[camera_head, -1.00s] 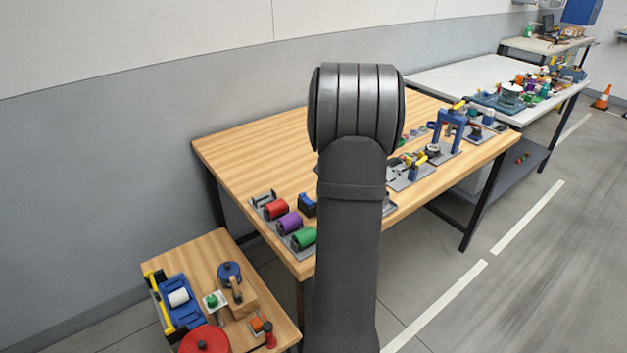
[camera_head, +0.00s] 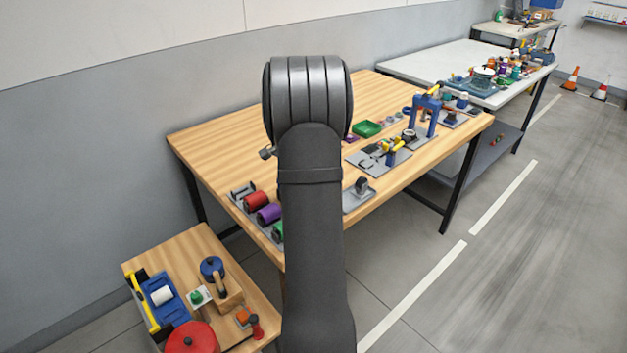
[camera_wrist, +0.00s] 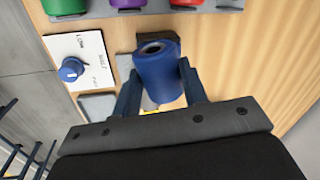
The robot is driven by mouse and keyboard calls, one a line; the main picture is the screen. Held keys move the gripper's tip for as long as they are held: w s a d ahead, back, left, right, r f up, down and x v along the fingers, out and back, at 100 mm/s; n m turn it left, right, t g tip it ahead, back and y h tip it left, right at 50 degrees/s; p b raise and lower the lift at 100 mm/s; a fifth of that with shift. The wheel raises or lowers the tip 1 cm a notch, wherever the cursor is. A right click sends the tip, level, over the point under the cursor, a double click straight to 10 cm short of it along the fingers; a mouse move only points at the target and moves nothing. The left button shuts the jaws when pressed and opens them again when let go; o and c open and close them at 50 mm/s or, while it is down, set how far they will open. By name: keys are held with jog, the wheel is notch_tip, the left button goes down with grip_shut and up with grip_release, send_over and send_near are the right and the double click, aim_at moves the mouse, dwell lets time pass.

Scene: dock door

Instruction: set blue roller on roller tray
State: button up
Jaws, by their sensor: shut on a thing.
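The blue roller (camera_wrist: 157,68) is between the two fingers of my gripper (camera_wrist: 160,82) in the wrist view, with its hollow end up in the picture. My gripper is shut on it. In the head view my own arm hides the gripper and the blue roller. The grey roller tray (camera_head: 236,200) lies near the left corner of the wooden table and bears a red roller (camera_head: 257,200), a purple roller (camera_head: 269,214) and a partly hidden green roller (camera_head: 278,230). An empty grey bracket (camera_head: 243,188) shows at its far end. The tray's edge (camera_wrist: 100,14) crosses the wrist view's top, apart from the blue roller.
A white card with a blue knob (camera_wrist: 71,69) lies left of my gripper in the wrist view. A grey plate with a clamp (camera_head: 378,160) and a green bin (camera_head: 367,128) stand farther right on the table. The table's back left is clear.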

jog(key=w+a+m+t+y, duration=0.1)
jog(key=w+a+m+t, duration=0.15)
jog(key=a, duration=1.25)
jog(key=shift+g, duration=0.25)
jog(key=shift+s+f, duration=0.15)
jog(key=shift+f, duration=1.45)
jog(key=shift+s+f, duration=0.1)
jog(key=shift+f, duration=1.45)
jog(key=shift+f, duration=0.1)
jog(key=o, duration=1.4)
jog(key=shift+r, duration=4)
